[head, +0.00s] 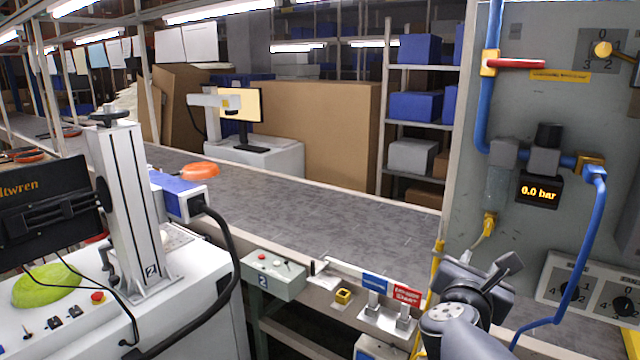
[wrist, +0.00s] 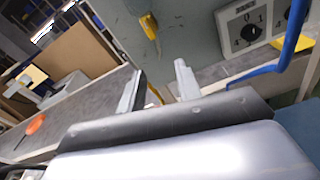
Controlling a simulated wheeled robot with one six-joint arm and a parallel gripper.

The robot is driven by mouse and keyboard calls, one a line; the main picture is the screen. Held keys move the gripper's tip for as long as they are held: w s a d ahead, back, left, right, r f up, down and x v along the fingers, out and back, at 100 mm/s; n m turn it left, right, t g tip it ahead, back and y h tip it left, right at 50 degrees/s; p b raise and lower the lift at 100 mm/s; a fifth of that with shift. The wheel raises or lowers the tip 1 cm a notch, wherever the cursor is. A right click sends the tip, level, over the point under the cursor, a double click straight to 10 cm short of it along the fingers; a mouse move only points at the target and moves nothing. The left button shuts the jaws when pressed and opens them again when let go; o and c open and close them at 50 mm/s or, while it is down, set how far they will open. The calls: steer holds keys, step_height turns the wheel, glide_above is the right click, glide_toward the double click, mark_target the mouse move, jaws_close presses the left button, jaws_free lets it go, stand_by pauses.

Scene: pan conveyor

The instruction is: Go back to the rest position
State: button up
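My gripper (head: 488,270) is at the lower right in the head view, in front of the grey panel and above the right end of the conveyor. In the wrist view its two fingers (wrist: 158,88) stand well apart with nothing between them. It is open and empty. Part of my gripper is hidden by my own arm in the head view.
A marking machine (head: 130,210) stands at the left. The grey panel (head: 460,140) with blue hose (head: 590,240), a gauge reading 0.0 bar (head: 539,193) and dials (head: 625,306) is close at right.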

steer(key=shift+a+f+m+g+y+b, duration=0.8)
steer(key=shift+a+f+m+y, duration=1.1)
steer(key=shift+f+y, duration=1.2)
steer(key=shift+w+a+r+m+t+y+b, duration=0.1)
steer(key=shift+w+r+m+t+b, duration=0.3)
steer(key=shift+r+m+t, duration=0.5)
steer(key=shift+w+r+m+t+y+b, duration=0.1)
steer(key=shift+w+r+m+t+b, duration=0.35)
steer(key=shift+m, duration=0.65)
steer(key=shift+w+a+r+m+t+y+b, duration=0.1)
steer(key=shift+w+r+m+t+b, duration=0.2)
steer(key=shift+r+m+t, duration=0.6)
